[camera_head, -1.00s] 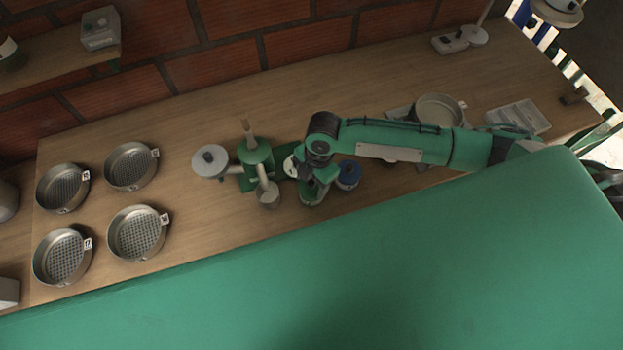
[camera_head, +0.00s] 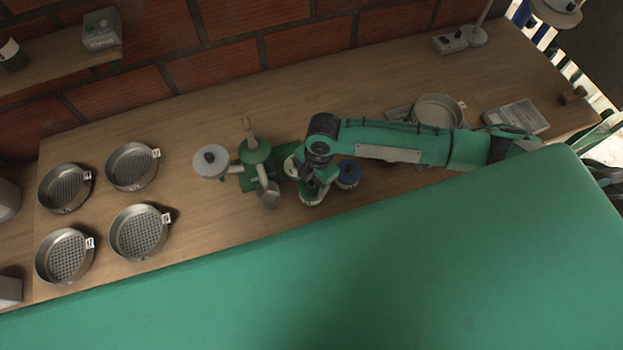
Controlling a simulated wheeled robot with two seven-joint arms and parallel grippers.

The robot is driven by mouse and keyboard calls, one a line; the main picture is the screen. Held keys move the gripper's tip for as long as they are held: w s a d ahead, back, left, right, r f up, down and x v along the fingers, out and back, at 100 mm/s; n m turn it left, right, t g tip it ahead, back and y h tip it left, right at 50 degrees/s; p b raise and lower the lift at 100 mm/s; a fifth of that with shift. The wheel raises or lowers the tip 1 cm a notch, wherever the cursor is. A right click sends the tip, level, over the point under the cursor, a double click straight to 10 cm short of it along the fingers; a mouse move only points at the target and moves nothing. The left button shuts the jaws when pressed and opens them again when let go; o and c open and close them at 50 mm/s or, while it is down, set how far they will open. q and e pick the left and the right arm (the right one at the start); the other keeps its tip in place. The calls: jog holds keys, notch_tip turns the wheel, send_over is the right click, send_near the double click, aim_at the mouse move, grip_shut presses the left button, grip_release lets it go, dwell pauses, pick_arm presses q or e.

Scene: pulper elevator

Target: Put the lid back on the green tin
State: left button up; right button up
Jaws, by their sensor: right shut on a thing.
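My right gripper (camera_head: 318,187) is shut on what looks like the green lid, which the fingers and wrist largely hide. It is directly over a small green and silver tin (camera_head: 310,200) on the wooden bench. I cannot tell whether the lid touches the tin or is seated on it. A tin with a blue lid (camera_head: 348,172) stands just to the right of the gripper. A small round pale thing (camera_head: 291,166), partly hidden, is just left of my wrist. My left gripper is not in view.
A green hand-cranked pulper (camera_head: 256,155) with a pale disc wheel (camera_head: 210,161) stands close to the left. Several round sieves (camera_head: 139,232) fill the bench's left end. A metal pan (camera_head: 438,110) and a clear tray (camera_head: 517,117) are at right. The bench behind my arm is largely clear.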

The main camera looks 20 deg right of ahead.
dwell(0.3)
jog(key=o, duration=1.4)
jog(key=shift+c, duration=0.2)
jog(key=shift+r, duration=0.15)
jog(key=shift+r+p, duration=3.4)
jog(key=shift+p, duration=0.05)
grip_shut()
jog(key=shift+f, duration=0.25)
